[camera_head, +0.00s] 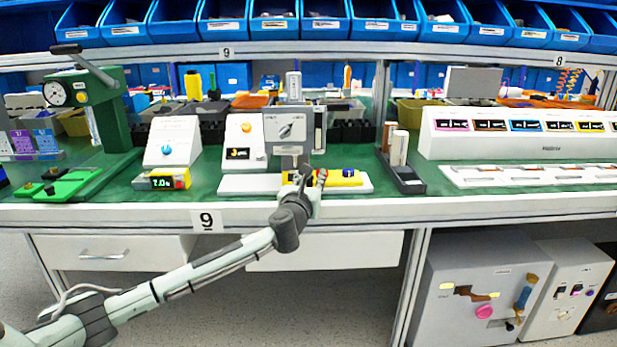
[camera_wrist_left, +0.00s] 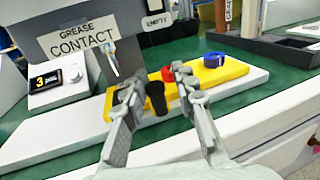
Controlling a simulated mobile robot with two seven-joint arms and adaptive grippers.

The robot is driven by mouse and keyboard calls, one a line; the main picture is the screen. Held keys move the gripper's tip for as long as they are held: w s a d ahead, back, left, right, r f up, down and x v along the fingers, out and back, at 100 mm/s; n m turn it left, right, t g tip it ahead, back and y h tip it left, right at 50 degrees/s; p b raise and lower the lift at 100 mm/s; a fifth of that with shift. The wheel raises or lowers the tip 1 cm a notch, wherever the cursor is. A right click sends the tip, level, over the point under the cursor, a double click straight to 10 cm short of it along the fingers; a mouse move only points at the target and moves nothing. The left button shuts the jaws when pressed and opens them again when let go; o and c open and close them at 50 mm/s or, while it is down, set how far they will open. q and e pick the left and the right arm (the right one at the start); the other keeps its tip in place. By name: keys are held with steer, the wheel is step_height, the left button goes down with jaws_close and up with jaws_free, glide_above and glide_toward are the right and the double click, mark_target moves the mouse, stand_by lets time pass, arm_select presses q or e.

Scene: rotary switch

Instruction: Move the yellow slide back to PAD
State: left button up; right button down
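The yellow slide (camera_head: 343,178) lies on a white base plate (camera_head: 245,184) at the bench's front, under a grey upright fixture (camera_head: 288,128). In the left wrist view the slide (camera_wrist_left: 236,70) carries a blue round part (camera_wrist_left: 214,60) at its right end and a small red part (camera_wrist_left: 167,73). A black post (camera_wrist_left: 156,99) stands near its front edge. My left gripper (camera_wrist_left: 157,84) is open, its fingers on either side of the black post with gaps visible. In the head view the left gripper (camera_head: 306,176) partly hides the slide. A PAD marking is not readable. My right gripper is not in view.
The fixture bears a "GREASE CONTACT" label (camera_wrist_left: 82,35). A white box with a dial (camera_head: 243,145) stands to its left. A dark holder with upright blocks (camera_head: 403,170) stands to its right. Green bench top is clear between that holder and the base plate.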

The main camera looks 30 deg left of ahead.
arm_select(q)
steer(key=shift+o, duration=0.7)
steer(key=v, duration=1.2)
steer(key=s+d+f+n+g, duration=0.1)
steer(key=s+f+n+g, duration=0.35)
steer(key=f+n, duration=0.55)
steer(key=s+f+n+g, duration=0.3)
steer(key=s+f+n, duration=0.25)
steer(key=f, duration=0.85)
steer(key=s+d+f+n+g+h, duration=0.2)
steer(key=s+f+n+g, duration=0.1)
steer(key=s+f+n, duration=0.5)
steer(key=s+d+f+n+g+h, duration=0.1)
steer(key=s+d+f+n+g, duration=0.2)
steer(key=s+f+n, duration=0.5)
steer(key=s+f+g, duration=0.1)
steer(key=s+f, duration=0.1)
steer(key=s, duration=0.2)
steer(key=shift+s+d+f+h, duration=0.2)
steer(key=shift+s+d+h, duration=0.1)
steer(key=shift+s+h, duration=0.1)
